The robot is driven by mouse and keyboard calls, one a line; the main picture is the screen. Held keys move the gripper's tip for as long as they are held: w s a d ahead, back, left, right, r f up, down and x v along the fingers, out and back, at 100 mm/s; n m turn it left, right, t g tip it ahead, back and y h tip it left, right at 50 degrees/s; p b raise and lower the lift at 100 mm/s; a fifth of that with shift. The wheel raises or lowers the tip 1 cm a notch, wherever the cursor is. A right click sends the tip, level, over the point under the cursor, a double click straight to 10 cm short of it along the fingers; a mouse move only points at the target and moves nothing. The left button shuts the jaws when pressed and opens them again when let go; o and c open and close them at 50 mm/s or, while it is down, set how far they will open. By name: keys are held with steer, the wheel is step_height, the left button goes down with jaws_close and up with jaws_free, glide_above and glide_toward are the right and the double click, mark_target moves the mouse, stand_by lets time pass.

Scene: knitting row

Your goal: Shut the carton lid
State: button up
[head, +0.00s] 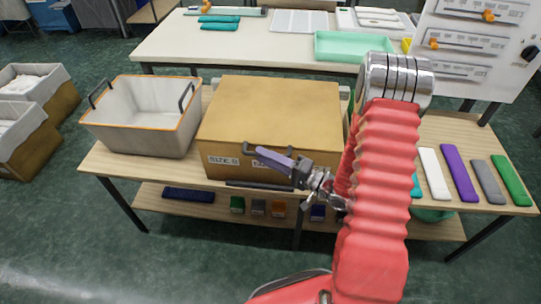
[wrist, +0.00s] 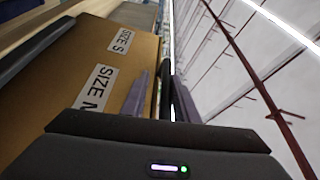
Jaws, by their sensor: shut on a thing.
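The brown carton (head: 235,174) stands on the middle of the wooden bench. Its flat tan lid (head: 280,105) lies over the top, and I see no clear gap at its front edge. A dark handle (head: 247,148) runs along the lid's front edge. My gripper (head: 265,156) is at this handle, its purple fingers shut on it, partly covering the front labels. In the wrist view the fingers (wrist: 157,88) close around the dark handle bar (wrist: 166,82), beside the carton face with SIZE S and SIZE M labels. My red arm hides the carton's right end.
A grey bin with an orange rim (head: 142,128) stands left of the carton. Several coloured bars, including a purple one (head: 459,173), lie at the right. A lower shelf (head: 165,209) holds small boxes. A white table (head: 260,44) with a mint tray (head: 350,46) stands behind.

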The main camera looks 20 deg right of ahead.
steer(key=shift+o, duration=1.4)
steer(key=shift+d, duration=0.1)
steer(key=v, duration=1.3)
steer(key=shift+s+d, duration=0.2)
steer(key=shift+s, duration=0.05)
steer(key=shift+f, duration=0.1)
